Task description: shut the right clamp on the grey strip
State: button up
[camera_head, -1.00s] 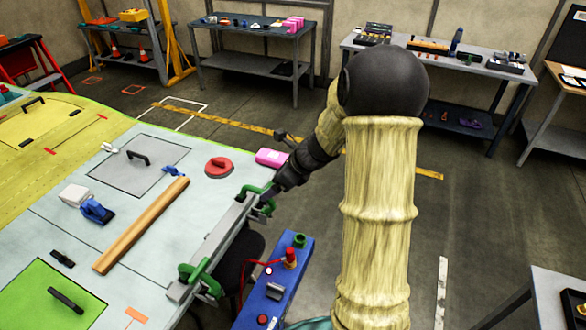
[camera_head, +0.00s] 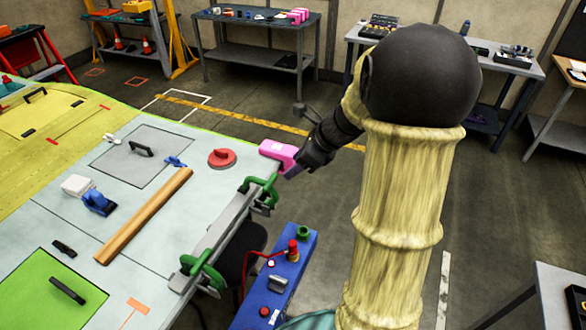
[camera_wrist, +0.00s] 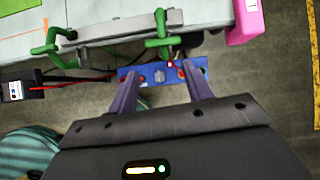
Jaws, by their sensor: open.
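The grey strip (camera_head: 222,235) lies along the near edge of the pale panel. The green right clamp (camera_head: 264,192) sits at the strip's far right end, and a second green clamp (camera_head: 203,271) sits at its near end. In the wrist view the right clamp (camera_wrist: 163,43) is ahead of my fingers, right of centre, on the strip (camera_wrist: 120,29). I cannot tell whether its jaw touches the strip. My gripper (camera_wrist: 162,90) is open and empty, its two purple fingers apart. In the head view my gripper (camera_head: 292,172) is beside the right clamp, its fingertips partly hidden.
A pink block (camera_head: 278,152) stands at the panel edge just beyond the right clamp, close to my gripper. A blue box (camera_head: 275,285) with red and green knobs stands below the edge. A wooden bar (camera_head: 145,215) and a red disc (camera_head: 222,158) lie on the panel.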

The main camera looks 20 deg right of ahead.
jog(key=s+a+f+n+g+h+b, duration=0.1)
jog(key=s+f+n, duration=0.1)
jog(key=s+n, duration=0.1)
jog(key=s+a+f+n+h, duration=0.1)
jog(key=s+a+f+n, duration=0.1)
jog(key=n, duration=0.3)
jog(key=s+a+f+n+g+b, duration=0.1)
jog(key=s+a+f+n, duration=0.1)
jog(key=s+n, duration=0.1)
jog(key=shift+s+a+f+n+g+h+b, duration=0.2)
jog(key=shift+s+n+g+h+b, duration=0.1)
jog(key=shift+s+n+h, duration=0.1)
grip_shut()
jog(key=s+a+f+n+h+b, duration=0.2)
jog(key=s+n, duration=0.4)
jog(key=n, duration=0.8)
jog(key=shift+s+a+f, duration=0.25)
jog(key=shift+s+f, duration=0.1)
jog(key=shift+f, duration=0.5)
jog(key=shift+d, duration=0.1)
